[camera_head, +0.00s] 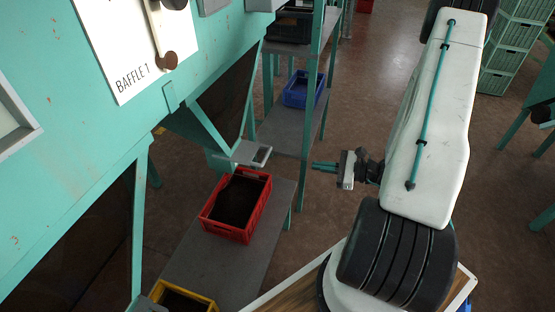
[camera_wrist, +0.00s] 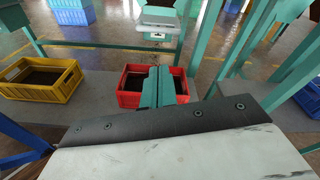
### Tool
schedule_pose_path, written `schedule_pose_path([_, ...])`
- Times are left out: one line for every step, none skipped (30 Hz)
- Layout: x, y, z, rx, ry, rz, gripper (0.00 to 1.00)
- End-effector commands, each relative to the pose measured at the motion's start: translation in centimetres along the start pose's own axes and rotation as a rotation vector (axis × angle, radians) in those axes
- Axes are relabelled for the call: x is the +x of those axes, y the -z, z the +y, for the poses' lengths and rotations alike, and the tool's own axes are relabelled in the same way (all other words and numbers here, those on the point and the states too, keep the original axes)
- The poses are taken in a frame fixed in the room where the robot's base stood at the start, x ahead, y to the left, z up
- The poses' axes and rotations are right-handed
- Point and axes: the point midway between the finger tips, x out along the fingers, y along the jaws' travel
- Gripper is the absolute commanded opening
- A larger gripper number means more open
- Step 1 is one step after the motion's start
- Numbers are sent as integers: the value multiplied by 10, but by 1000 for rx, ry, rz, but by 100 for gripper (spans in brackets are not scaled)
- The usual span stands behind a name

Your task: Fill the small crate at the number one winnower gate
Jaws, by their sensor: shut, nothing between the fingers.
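A small red crate (camera_head: 226,232) stands on a grey bench under a teal machine's spout (camera_head: 222,160), with a grey gate plate (camera_head: 250,154) at the spout's mouth. The crate's inside looks dark; I cannot tell how full it is. No gate number is readable. My gripper (camera_head: 318,167) is shut and empty, in the air to the right of the spout and apart from it. In the wrist view my teal fingers (camera_wrist: 159,72) overlap the red crate (camera_wrist: 130,99) and hide its middle; the spout (camera_wrist: 158,20) shows behind it.
A yellow crate (camera_wrist: 40,94) with dark contents stands on the bench beside the red one. A blue crate (camera_head: 303,91) sits farther back. A white plate (camera_head: 125,45) reading "BAFFLE" carries a lever with a brown knob (camera_head: 168,61). Teal posts (camera_head: 309,140) stand near my gripper. Floor at right is open.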

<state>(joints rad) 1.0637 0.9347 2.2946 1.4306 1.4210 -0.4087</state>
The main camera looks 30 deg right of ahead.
Motion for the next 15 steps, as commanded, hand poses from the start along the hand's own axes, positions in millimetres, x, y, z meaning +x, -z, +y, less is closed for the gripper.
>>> schedule_pose_path([1, -2, 3, 88, 5, -1, 0])
schedule_pose_path([1, -2, 5, 139, 6, -1, 0])
schedule_pose_path([2, -3, 6, 195, 7, -2, 0])
schedule_pose_path([2, -3, 6, 230, 8, -2, 0])
schedule_pose_path([2, -3, 6, 257, 9, -2, 0])
schedule_pose_path([2, -3, 6, 286, 10, -2, 0])
schedule_pose_path([2, -3, 6, 301, 9, -2, 0])
schedule_pose_path([3, -3, 6, 313, 8, -3, 0])
schedule_pose_path([5, -3, 6, 322, 8, -3, 0])
schedule_pose_path([7, -3, 6, 325, 7, -3, 0])
schedule_pose_path([9, -3, 6, 327, 7, -3, 0])
schedule_pose_path([13, -3, 6, 327, 6, -3, 0])
schedule_pose_path([17, -3, 6, 326, 4, -3, 0])
schedule_pose_path([22, -3, 6, 326, 4, -3, 0])
schedule_pose_path([29, -3, 7, 326, 3, -3, 0])
